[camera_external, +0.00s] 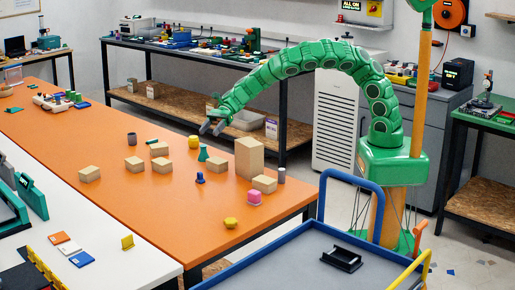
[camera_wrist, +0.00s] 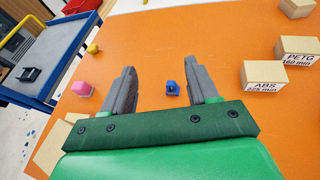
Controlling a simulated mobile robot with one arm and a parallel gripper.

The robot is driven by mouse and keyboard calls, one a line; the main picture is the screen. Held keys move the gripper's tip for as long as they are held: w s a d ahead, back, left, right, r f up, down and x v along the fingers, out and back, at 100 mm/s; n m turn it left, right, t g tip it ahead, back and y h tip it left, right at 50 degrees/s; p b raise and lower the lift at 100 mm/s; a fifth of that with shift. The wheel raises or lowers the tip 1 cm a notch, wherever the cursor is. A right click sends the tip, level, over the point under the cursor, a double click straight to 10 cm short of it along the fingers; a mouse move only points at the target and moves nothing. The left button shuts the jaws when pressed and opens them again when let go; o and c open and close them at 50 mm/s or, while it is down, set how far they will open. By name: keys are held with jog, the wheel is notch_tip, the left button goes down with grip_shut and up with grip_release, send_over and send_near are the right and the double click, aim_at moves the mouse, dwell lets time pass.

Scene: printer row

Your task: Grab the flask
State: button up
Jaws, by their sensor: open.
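A small teal cone-shaped piece (camera_external: 203,153), the most flask-like thing I see, stands upright on the orange table (camera_external: 100,150); I cannot be sure it is the flask. I do not see it in the wrist view, where my gripper may hide it. My gripper (camera_external: 212,127) is open and empty, in the air above the table. In the wrist view my gripper (camera_wrist: 160,88) has its two grey fingers spread apart. A small blue piece (camera_wrist: 172,88) shows between them, on the table beyond the tips; it also shows in the external view (camera_external: 200,178).
A tall tan box (camera_external: 249,158) and several low boxes (camera_external: 134,164) stand around the teal piece. A yellow piece (camera_external: 193,142), a pink piece (camera_external: 254,197) and a grey cylinder (camera_external: 281,175) are near. A blue-railed cart (camera_external: 290,262) stands at the table's near right end.

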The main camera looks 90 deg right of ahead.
jog(key=d+m+t+h, duration=0.3)
jog(key=d+h, duration=0.1)
jog(key=d, duration=1.4)
send_near(204, 148)
jog(key=w, duration=0.1)
jog(key=w+f, duration=0.2)
jog(key=shift+w+a+f, duration=0.15)
jog(key=shift+w+a, duration=0.05)
jog(key=shift+a, duration=0.15)
jog(key=shift+w+a+f, duration=0.1)
jog(key=shift+f, duration=0.15)
jog(key=shift+x, duration=1.2)
jog(key=shift+w+a+f+t+y, duration=0.15)
jog(key=shift+w+a+f, duration=0.15)
jog(key=shift+w+a, duration=0.2)
jog(key=shift+w+a+f+t+y, duration=0.15)
jog(key=shift+w+a+f, duration=0.1)
jog(key=shift+w+a, duration=0.25)
jog(key=shift+x, duration=1.05)
jog(key=shift+s, duration=0.1)
jog(key=c, duration=1)
